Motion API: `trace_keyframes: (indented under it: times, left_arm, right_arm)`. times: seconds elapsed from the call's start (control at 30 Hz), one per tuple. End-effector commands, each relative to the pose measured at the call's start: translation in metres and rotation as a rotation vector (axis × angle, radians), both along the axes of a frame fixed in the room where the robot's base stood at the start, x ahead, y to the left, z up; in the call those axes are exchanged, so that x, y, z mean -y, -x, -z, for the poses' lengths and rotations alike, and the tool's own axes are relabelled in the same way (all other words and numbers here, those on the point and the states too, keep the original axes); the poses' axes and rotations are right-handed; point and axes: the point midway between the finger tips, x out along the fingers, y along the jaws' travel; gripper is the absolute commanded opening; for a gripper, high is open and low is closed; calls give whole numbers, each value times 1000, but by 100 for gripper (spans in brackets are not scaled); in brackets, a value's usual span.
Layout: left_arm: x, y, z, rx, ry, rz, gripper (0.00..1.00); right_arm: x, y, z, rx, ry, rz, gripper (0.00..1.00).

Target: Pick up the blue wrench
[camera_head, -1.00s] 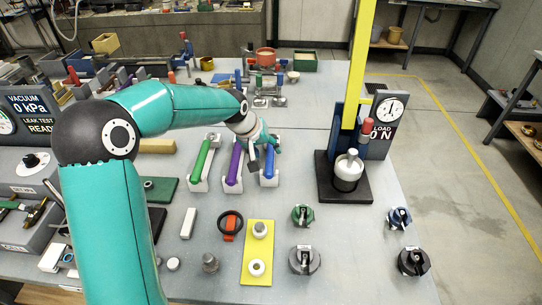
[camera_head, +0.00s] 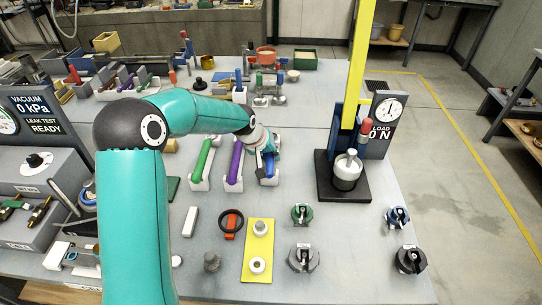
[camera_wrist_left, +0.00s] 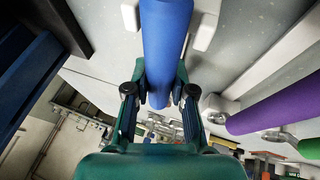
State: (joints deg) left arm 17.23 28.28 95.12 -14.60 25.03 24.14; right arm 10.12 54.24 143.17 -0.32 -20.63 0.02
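The blue wrench (camera_head: 269,165) lies in a white cradle on the bench, rightmost of three, beside the purple wrench (camera_head: 236,160) and the green wrench (camera_head: 203,158). In the left wrist view, its thick blue handle (camera_wrist_left: 165,40) runs down the picture's middle between the fingers of my left gripper (camera_wrist_left: 160,92). The fingers are apart, one on each side of the handle, with no clear grip on it. In the head view my left gripper (camera_head: 266,151) is over the blue wrench and partly hides it. My right gripper is not in view.
A black-based press with a yellow post (camera_head: 356,70) and a load gauge (camera_head: 383,125) stands right of the cradles. A yellow plate (camera_head: 258,274), a white block (camera_head: 190,222) and several knobs lie nearer. Purple and green handles (camera_wrist_left: 275,105) show close by in the wrist view.

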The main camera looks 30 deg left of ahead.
Motion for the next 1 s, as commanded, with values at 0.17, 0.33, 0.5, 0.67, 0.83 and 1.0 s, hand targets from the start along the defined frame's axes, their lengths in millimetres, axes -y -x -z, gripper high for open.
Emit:
trace_keyframes:
  times: [0.17, 0.33, 0.5, 0.67, 0.83, 1.0]
  left_arm:
    - [0, 0, 0, 0, 0, 0, 0]
    - [0, 0, -1, 2, 0, 0, 0]
    - [0, 0, -2, 2, 0, 0, 0]
    - [-1, 0, -7, 3, -1, -1, 0]
    - [-1, -1, -24, 6, -2, -1, 0]
    - [-1, -1, -57, 8, -1, -2, 0]
  right_arm:
    - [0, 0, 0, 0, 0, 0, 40]
    - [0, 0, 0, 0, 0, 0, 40]
    - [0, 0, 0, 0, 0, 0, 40]
    - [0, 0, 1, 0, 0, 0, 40]
    - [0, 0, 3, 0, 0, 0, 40]
    - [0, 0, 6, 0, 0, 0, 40]
